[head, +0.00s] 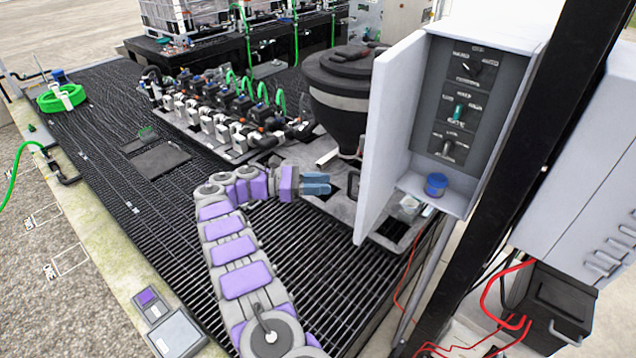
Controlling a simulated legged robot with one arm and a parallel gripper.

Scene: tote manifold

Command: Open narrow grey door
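The narrow grey door (388,135) is on the left side of a pale grey control cabinet (490,35). It stands swung outward, and the cabinet's inside shows. A dark loop handle (353,184) shows at the door's left edge. My gripper (316,183), with blue fingers, is left of the handle at about its height in the picture, apart from it. Its two fingers lie close together with nothing seen between them. The door's outer face is mostly hidden.
Inside the cabinet are a dark panel (462,105) with three knobs and a blue cup-like item (436,185). A black hopper (338,90) stands behind the door. A row of valves (225,115) is at the back left. A dark post (545,150) stands at the right. Dark grating (110,190) is open at left.

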